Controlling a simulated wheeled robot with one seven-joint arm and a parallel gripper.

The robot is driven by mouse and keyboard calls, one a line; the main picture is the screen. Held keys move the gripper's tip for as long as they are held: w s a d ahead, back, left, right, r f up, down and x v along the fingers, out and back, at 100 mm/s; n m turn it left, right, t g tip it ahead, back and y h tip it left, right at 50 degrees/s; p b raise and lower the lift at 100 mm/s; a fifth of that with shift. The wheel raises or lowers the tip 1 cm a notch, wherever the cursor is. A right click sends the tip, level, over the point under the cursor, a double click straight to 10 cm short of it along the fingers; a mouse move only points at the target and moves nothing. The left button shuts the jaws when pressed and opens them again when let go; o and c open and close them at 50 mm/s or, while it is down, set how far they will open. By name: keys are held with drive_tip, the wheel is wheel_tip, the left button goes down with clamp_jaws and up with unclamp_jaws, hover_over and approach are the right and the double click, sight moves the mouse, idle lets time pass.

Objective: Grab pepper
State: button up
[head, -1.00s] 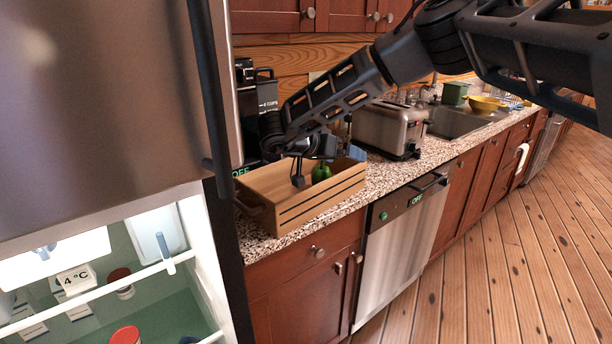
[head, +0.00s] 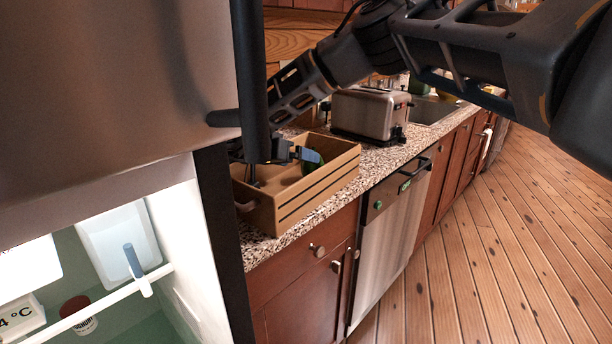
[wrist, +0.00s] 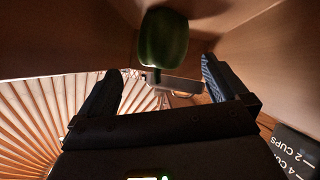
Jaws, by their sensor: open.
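The green pepper (head: 312,161) is inside the wooden crate (head: 318,190) on the counter, partly covered by a blue-tipped finger of my gripper in the head view. My gripper (head: 285,168) is open and reaches down into the crate, its fingers spread. In the wrist view the pepper (wrist: 163,38) appears just beyond the two fingertips, roughly centred across the gap of my gripper (wrist: 160,68). No contact on both sides of the pepper is visible. Crate walls show around it.
The open fridge (head: 190,240) and its dark door handle (head: 250,80) are close on the left and hide part of my wrist. A toaster (head: 368,112) stands behind the crate. A dishwasher (head: 390,235) is below the counter. The wooden floor at right is clear.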

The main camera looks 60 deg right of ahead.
sight(312, 165)
drive_tip(key=shift+w+d+f, duration=0.2)
drive_tip(key=shift+f, duration=0.3)
drive_tip(key=shift+p+x, duration=0.5)
drive_tip(key=shift+x, duration=3.2)
drive_tip(key=shift+r, duration=0.15)
drive_tip(key=c, duration=0.9)
drive_tip(key=shift+c, duration=0.3)
drive_tip(key=shift+r, duration=0.15)
